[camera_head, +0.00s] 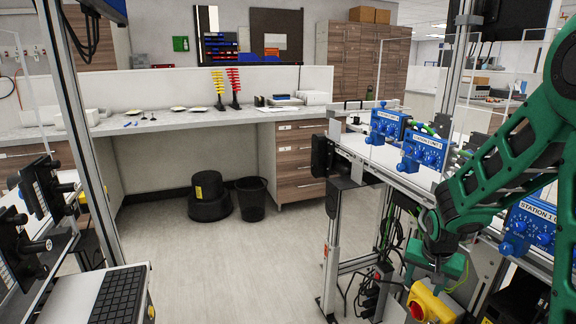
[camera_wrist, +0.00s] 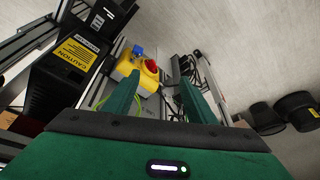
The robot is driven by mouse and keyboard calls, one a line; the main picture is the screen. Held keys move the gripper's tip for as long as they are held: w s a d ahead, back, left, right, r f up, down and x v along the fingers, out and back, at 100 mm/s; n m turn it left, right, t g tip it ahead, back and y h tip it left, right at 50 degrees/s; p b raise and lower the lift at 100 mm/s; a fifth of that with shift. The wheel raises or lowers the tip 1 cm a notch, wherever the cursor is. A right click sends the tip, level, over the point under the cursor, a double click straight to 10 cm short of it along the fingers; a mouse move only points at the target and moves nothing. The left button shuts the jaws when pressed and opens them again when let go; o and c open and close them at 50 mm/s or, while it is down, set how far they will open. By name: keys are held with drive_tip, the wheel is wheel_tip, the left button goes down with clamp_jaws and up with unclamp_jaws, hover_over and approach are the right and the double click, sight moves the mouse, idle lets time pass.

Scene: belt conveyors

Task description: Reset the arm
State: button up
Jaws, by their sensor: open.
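My green arm (camera_head: 505,165) reaches in from the right in the head view. It bends down over the right conveyor's side. My gripper (camera_head: 437,268) hangs low beside the conveyor frame, and its fingers are hard to make out there. In the wrist view my gripper (camera_wrist: 158,98) shows two green fingers set apart, with nothing held between them. A yellow box with a red button (camera_wrist: 150,67) lies beyond the fingertips. The same yellow box (camera_head: 432,304) shows just below my gripper in the head view. I cannot tell whether they touch.
The right conveyor (camera_head: 395,170) carries blue station control boxes (camera_head: 424,150). Cables and metal posts crowd below it. A keyboard (camera_head: 118,295) lies at lower left. A black stool (camera_head: 209,197) and bin (camera_head: 251,198) stand by the counter. The floor (camera_head: 240,270) between is free.

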drive_tip(key=s+a+r+n+t+y, duration=0.1)
drive_tip(key=s+a+r+n, duration=0.25)
drive_tip(key=s+r, duration=0.4)
drive_tip(key=s+a+r+n+y, duration=0.1)
drive_tip(key=s+a+r+n, duration=0.25)
drive_tip(key=s+r, duration=0.35)
drive_tip(key=s+d+m+g, duration=0.2)
drive_tip(key=s+d, duration=0.3)
drive_tip(key=s, duration=0.3)
drive_tip(key=s+d+f+m+g, duration=0.1)
drive_tip(key=s+d+m, duration=0.3)
drive_tip(key=s, duration=0.4)
drive_tip(key=shift+d+m+g, duration=0.4)
drive_tip(key=shift+d+g, duration=0.4)
drive_tip(key=shift+d, duration=0.1)
drive_tip(key=shift+f, duration=0.1)
drive_tip(key=shift+w+f, duration=0.25)
drive_tip(key=shift+w, duration=0.35)
